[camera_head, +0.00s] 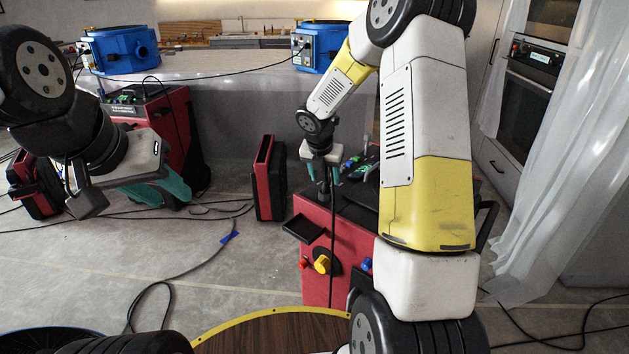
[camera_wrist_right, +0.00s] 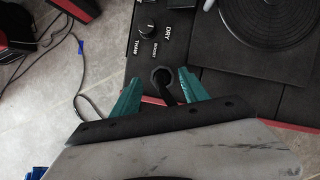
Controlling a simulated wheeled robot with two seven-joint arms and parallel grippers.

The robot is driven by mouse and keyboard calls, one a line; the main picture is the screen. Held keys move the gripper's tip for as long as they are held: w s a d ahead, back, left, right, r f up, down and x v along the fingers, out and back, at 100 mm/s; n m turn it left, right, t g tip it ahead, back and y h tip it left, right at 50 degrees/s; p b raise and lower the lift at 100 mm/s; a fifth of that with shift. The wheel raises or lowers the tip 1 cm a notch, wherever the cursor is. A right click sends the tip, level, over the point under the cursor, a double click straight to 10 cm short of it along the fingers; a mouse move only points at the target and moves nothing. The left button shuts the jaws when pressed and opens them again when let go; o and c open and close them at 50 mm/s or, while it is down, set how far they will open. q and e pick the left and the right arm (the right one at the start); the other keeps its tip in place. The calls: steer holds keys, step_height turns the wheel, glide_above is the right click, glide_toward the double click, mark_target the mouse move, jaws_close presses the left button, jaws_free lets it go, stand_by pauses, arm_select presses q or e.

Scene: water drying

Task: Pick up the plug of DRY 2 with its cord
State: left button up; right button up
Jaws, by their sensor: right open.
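A red machine (camera_head: 350,225) with a black top stands in front of my right arm. In the right wrist view its black control panel (camera_wrist_right: 143,45) reads DRY; no number is legible. A round black plug or socket end (camera_wrist_right: 162,76) sits on the panel, with a thick black cord (camera_wrist_right: 167,96) running from it toward my gripper. My right gripper (camera_wrist_right: 160,88) is open, its teal fingers on either side of the cord. It also shows over the machine in the head view (camera_head: 322,172). My left gripper (camera_head: 160,188) hangs at the left, its finger gap unclear.
A second red machine (camera_head: 165,130) stands behind my left gripper. A red and black case (camera_head: 268,178) stands on the floor between. Blue units (camera_head: 122,50) sit on the counter. Cords (camera_head: 170,275) cross the floor. A white curtain (camera_head: 560,160) hangs at right.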

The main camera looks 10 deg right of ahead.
steer(key=shift+x, duration=1.4)
jaws_close()
steer(key=shift+r, duration=0.1)
